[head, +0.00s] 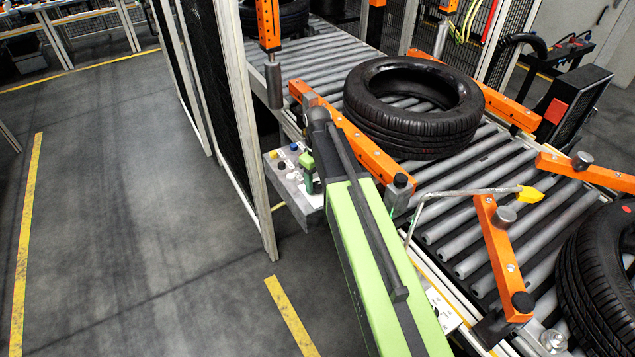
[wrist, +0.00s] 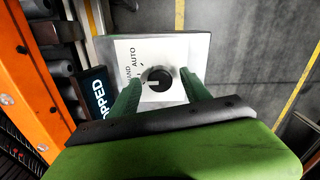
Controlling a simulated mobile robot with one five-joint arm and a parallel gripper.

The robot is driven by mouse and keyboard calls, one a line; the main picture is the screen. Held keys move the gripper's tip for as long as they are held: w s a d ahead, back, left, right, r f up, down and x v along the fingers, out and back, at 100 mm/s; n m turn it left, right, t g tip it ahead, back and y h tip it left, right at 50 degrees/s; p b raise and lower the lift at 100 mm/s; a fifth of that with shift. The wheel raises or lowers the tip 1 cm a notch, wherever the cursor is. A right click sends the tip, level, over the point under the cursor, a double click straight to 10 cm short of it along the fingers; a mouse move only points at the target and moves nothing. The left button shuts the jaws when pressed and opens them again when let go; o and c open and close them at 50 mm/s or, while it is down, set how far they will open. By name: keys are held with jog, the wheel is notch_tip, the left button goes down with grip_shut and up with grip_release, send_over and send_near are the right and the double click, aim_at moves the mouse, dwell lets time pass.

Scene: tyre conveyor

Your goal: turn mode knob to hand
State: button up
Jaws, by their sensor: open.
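The mode knob (wrist: 159,79) is a round black knob on a white label plate (wrist: 126,47) lettered HAND and AUTO, in the wrist view. A pale pointer mark shows on the knob's left side, facing roughly toward the lettering; its exact setting is hard to tell. My gripper (wrist: 158,82) is open, with one green finger on each side of the knob and gaps visible between. In the head view my gripper (head: 307,172) is at the grey control box (head: 312,199), and my arm hides part of the box and the knob.
A roller conveyor (head: 450,225) with orange guide bars (head: 355,145) carries a tyre (head: 412,105) right beside my arm. A fence panel (head: 240,130) stands left of the box. A dark display (wrist: 96,97) shows "PPED". Open floor lies left.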

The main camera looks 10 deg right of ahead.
notch_tip(320, 180, up, 17)
jog(key=p, duration=1.6)
jog(key=shift+f, duration=0.1)
jog(key=b, duration=1)
send_near(318, 185)
jog(key=s+f, duration=0.2)
jog(key=s, duration=0.2)
jog(key=s+f+m+b, duration=0.3)
jog(key=s+m+b, duration=0.1)
jog(key=s, duration=0.6)
jog(key=shift+f+m, duration=0.35)
jog(key=shift+m, duration=0.55)
jog(key=shift+c, duration=0.5)
